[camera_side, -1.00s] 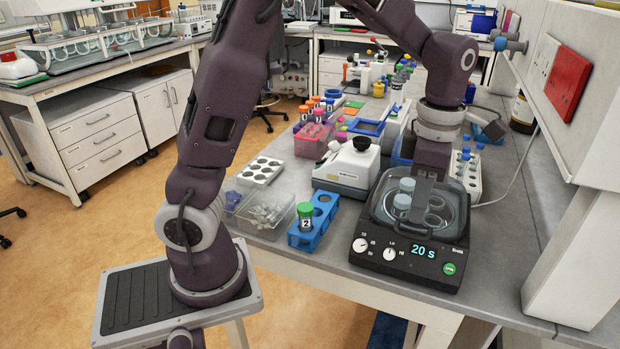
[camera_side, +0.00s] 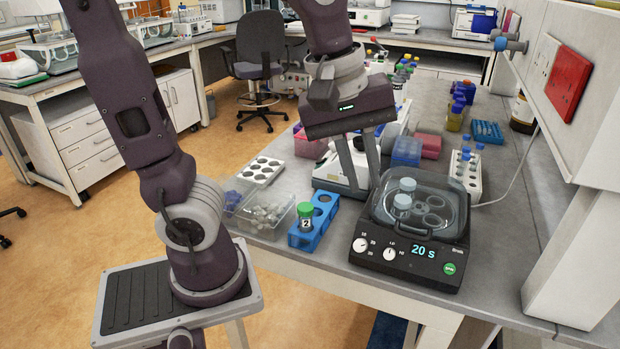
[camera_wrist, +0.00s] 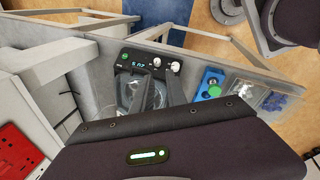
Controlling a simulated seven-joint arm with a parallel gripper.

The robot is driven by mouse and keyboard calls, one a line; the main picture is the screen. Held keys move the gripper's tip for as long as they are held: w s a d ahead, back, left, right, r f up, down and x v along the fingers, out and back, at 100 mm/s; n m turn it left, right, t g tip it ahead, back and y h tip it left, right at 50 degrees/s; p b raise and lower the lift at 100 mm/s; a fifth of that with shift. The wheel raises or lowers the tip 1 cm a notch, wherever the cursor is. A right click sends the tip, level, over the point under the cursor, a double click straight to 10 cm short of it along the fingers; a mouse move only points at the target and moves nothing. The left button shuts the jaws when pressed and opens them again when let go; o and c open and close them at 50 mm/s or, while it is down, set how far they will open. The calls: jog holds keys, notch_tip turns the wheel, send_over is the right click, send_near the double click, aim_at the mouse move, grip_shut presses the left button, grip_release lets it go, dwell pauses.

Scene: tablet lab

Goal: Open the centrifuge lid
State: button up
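The centrifuge (camera_side: 420,262) is a black box at the front of the bench, with a display reading 20 s, two white knobs and a green button. Its clear lid (camera_side: 447,208) appears down over the rotor, with a dark handle at the front. In the wrist view my gripper (camera_wrist: 150,88) is open, and the centrifuge (camera_wrist: 150,62) shows between and beyond the fingers. Contact with the lid cannot be told.
A blue rack (camera_side: 316,228) with a green-capped tube (camera_side: 306,214) stands left of the centrifuge. A white device stands behind my fingers. A white rack (camera_side: 466,172) with blue-capped tubes is behind the lid. A wall cabinet bounds the right. Bench right of the centrifuge is clear.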

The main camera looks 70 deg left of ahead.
jog(key=s+m+t, duration=0.2)
jog(key=s+m, duration=0.5)
jog(key=m, duration=0.4)
jog(key=shift+s+a, duration=0.3)
jog(key=shift+s, duration=0.05)
